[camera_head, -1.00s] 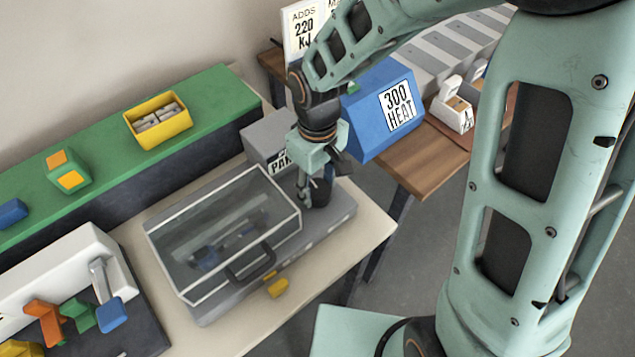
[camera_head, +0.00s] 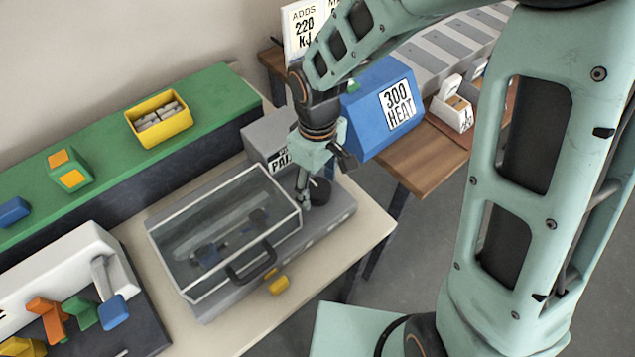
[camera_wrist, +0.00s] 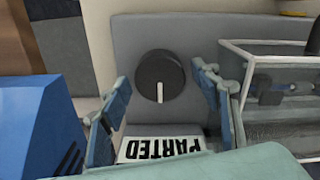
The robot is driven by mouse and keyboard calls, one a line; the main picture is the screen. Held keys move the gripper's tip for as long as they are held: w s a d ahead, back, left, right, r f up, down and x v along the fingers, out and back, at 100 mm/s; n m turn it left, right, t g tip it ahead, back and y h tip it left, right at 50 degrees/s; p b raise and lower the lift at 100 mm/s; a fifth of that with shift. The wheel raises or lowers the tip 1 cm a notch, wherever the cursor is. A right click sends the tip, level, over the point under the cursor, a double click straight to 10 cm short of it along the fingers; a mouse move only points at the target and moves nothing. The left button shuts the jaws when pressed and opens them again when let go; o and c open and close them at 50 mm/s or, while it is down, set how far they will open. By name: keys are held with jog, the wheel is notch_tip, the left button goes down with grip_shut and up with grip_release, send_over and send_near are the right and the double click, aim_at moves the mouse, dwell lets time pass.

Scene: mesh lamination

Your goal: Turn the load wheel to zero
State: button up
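The load wheel (camera_wrist: 160,76) is a dark round knob on the grey machine base (camera_wrist: 217,40). Its white mark points down in the wrist view, towards the PARTED sign (camera_wrist: 160,147). In the head view the wheel (camera_head: 319,190) stands right of the clear-lidded box. My gripper (camera_wrist: 160,80) is open, one finger on each side of the wheel in the wrist view, with gaps between. In the head view my gripper (camera_head: 324,177) is above and around the wheel, one finger beside its left edge. Exact height is unclear.
The clear-lidded box (camera_head: 222,235) with a dark handle is close to the left. A blue 300 HEAT block (camera_head: 378,110) stands behind right. A yellow tab (camera_head: 279,285) is at the front. Levers (camera_head: 80,315) stand at the lower left.

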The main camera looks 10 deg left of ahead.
aim_at(317, 186)
notch_tip(317, 186, up, 12)
dwell(0.7)
dwell(0.4)
